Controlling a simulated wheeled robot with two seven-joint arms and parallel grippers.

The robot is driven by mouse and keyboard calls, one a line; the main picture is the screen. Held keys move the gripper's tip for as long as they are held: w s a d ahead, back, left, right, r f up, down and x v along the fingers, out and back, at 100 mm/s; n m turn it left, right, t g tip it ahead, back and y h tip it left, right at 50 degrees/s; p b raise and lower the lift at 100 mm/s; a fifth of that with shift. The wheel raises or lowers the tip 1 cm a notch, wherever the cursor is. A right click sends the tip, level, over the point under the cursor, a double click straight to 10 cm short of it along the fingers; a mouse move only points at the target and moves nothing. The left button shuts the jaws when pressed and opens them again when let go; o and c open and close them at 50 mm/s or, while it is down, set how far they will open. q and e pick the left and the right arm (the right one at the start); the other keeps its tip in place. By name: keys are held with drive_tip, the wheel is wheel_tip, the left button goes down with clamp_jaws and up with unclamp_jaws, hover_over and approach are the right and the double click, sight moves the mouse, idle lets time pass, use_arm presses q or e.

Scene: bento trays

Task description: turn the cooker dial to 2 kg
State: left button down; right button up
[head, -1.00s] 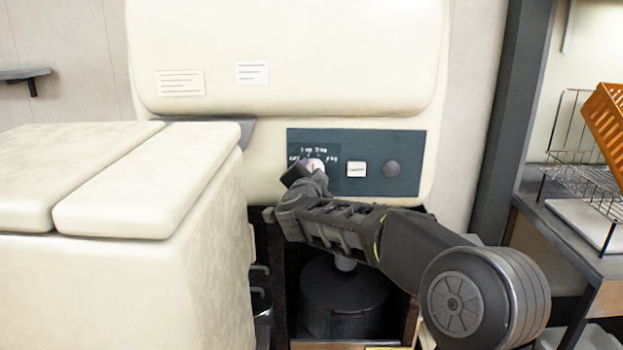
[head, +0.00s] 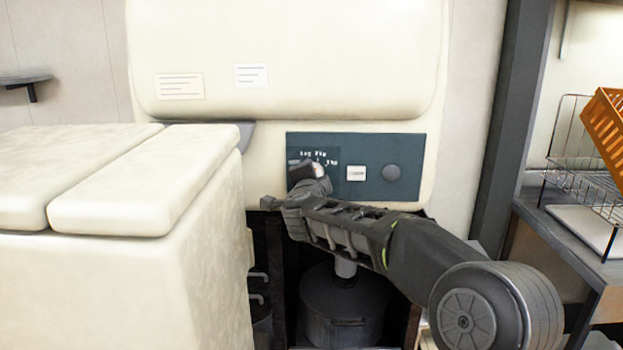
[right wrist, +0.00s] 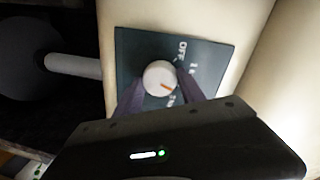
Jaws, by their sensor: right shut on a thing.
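The cooker dial (right wrist: 160,78) is a small white round knob with an orange pointer line, on the dark teal control panel (head: 405,145) of the cream cooker. In the head view the dial (head: 316,169) is partly hidden by my right gripper (head: 307,176). The white markings around it are too blurred to read there. In the right wrist view my right gripper (right wrist: 160,90) has one finger on each side of the dial and is shut on it. "OFF" reads on the panel above the dial; the pointer aims toward the lower right, away from "OFF". My left gripper is out of view.
A white button (head: 356,173) and a dark round knob (head: 391,173) sit right of the dial. A large cream bin (head: 120,270) stands at the left front. A wire rack (head: 575,150) with an orange basket (head: 610,125) is at the right. A dark pot (head: 345,305) stands below.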

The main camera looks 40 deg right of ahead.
drive_tip(key=o, duration=1.4)
drive_tip(key=shift+c, duration=0.2)
drive_tip(key=shift+s, duration=0.1)
drive_tip(key=f+v, duration=0.1)
drive_tip(key=v, duration=0.6)
drive_tip(key=shift+s+a+r+b, duration=0.25)
drive_tip(key=shift+r+b, duration=0.15)
drive_tip(key=shift+r, duration=0.1)
